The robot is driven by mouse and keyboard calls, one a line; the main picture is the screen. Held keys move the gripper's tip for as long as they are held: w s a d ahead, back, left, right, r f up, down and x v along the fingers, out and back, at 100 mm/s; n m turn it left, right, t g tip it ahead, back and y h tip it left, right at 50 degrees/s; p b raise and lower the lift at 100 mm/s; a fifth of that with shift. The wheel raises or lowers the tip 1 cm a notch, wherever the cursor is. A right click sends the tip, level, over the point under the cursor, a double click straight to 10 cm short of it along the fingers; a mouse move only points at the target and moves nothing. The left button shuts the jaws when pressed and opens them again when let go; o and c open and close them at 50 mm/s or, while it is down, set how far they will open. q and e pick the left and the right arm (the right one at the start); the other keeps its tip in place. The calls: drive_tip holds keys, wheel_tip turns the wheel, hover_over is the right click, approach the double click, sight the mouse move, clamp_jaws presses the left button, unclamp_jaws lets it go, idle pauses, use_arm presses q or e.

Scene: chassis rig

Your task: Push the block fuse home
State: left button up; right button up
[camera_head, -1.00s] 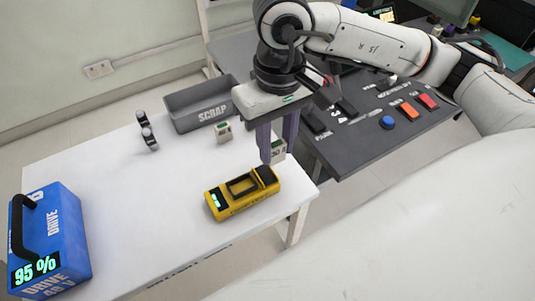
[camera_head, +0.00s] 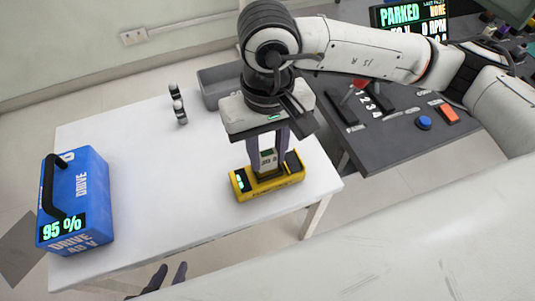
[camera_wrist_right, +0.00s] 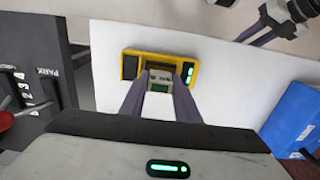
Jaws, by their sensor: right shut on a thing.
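The block fuse (camera_head: 267,161) is a small pale block with a dark label and a green part in the wrist view (camera_wrist_right: 160,87). My right gripper (camera_head: 268,170) is shut on it, pointing down. The fuse is upright at the middle slot of the yellow tester (camera_head: 270,190), which lies on the white table. I cannot tell how deep it sits. The tester's lit green display shows at one end in the wrist view (camera_wrist_right: 189,75). My left gripper (camera_head: 167,276) shows two spread, empty fingers at the bottom, off the table's front edge.
A blue drive battery (camera_head: 88,190) reading 95 % stands at the table's left. A grey scrap bin (camera_head: 213,88) is partly behind my right arm. A dark console (camera_head: 375,135) with switches is at the right.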

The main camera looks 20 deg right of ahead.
drive_tip(key=shift+f, duration=0.85)
drive_tip(key=shift+f+b, duration=0.25)
drive_tip(key=shift+b, duration=0.05)
drive_tip(key=o, duration=1)
drive_tip(key=shift+r, duration=0.1)
drive_tip(key=shift+o, duration=0.2)
